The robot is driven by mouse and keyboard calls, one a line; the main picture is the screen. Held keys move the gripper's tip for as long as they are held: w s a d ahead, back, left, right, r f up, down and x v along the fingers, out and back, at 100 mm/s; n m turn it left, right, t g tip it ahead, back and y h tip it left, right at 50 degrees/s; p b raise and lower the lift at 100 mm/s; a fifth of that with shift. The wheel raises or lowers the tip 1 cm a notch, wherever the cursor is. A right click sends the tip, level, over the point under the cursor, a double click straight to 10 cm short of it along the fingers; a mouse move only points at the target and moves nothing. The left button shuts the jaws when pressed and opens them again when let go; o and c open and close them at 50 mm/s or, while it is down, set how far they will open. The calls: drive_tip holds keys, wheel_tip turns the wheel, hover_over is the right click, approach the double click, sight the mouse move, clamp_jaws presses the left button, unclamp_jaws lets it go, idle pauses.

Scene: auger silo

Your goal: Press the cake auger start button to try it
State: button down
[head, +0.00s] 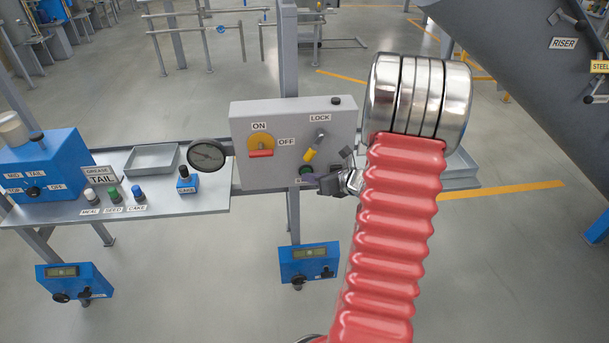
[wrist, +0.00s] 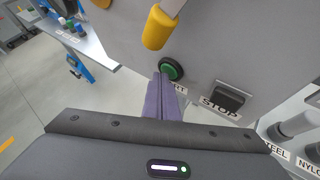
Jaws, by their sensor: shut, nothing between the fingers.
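The grey control box (head: 293,130) stands in the middle of the head view. Its green round start button (wrist: 171,68) sits in a black collar, with a label below it partly hidden, ending in "RT". In the head view the green button (head: 306,170) shows low on the box. My gripper (wrist: 165,82) is shut and empty. Its purple fingertips are at the lower edge of the button in the wrist view; I cannot tell whether they touch it. In the head view my gripper (head: 314,181) reaches in from the right, close to the box face.
A black button labelled STOP (wrist: 228,97) is right of the fingers. A yellow-handled lock lever (head: 309,155) hangs just above the green button. A shelf (head: 150,207) holds small capped jars.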

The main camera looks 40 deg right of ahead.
drive_tip(key=shift+s+a, duration=0.5)
drive_tip(key=shift+s, duration=0.25)
drive_tip(key=shift+s, duration=0.1)
drive_tip(key=s+a, duration=0.1)
drive_tip(key=s, duration=0.1)
drive_tip(key=s+a, duration=0.1)
drive_tip(key=s, duration=0.1)
drive_tip(key=shift+a, duration=0.4)
idle(0.3)
idle(0.5)
